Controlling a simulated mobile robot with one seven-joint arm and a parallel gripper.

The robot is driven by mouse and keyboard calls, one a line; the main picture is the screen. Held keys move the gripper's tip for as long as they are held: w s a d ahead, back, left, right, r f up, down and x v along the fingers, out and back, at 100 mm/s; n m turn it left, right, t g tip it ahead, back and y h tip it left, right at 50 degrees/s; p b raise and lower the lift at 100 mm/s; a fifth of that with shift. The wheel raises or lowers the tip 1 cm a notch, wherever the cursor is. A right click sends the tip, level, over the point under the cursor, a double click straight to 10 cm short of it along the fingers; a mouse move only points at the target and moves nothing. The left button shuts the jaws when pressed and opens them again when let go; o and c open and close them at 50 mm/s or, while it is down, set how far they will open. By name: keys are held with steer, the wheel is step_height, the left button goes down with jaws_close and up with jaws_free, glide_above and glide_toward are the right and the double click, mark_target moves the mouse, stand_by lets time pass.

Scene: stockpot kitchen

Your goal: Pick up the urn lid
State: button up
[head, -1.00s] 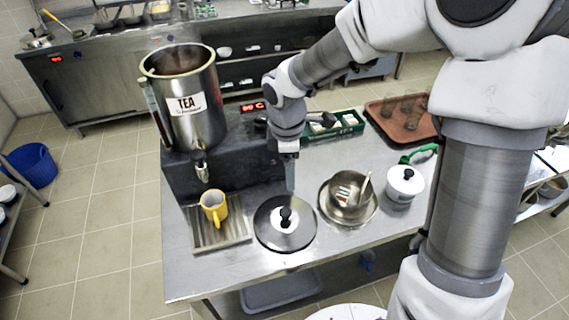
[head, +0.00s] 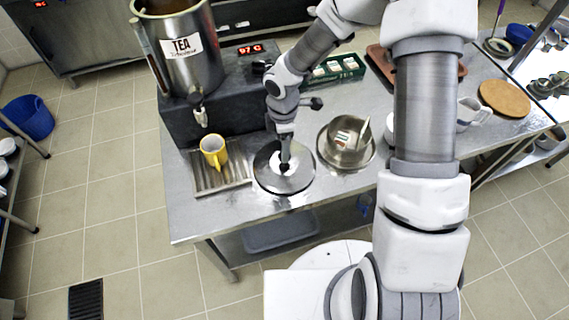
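The urn lid (head: 296,180) is a round steel disc with a pale centre and a dark knob. It lies flat on the steel table, to the right of the yellow mug. My gripper (head: 284,162) points down right over the lid's middle, with its fingertips at the knob. The fingers and arm partly cover the knob, and I cannot tell whether they are open or shut on it. The tea urn (head: 190,60) stands open on its dark base at the upper left.
A yellow mug (head: 214,153) stands on a ribbed drip tray (head: 233,176) left of the lid. A steel bowl (head: 326,150) with small items is close on the right. A green box (head: 337,70) sits behind. The front table edge is clear.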

steer(key=shift+d+f, duration=0.2)
steer(key=shift+f, duration=2.5)
steer(key=shift+c, duration=0.3)
jaws_close()
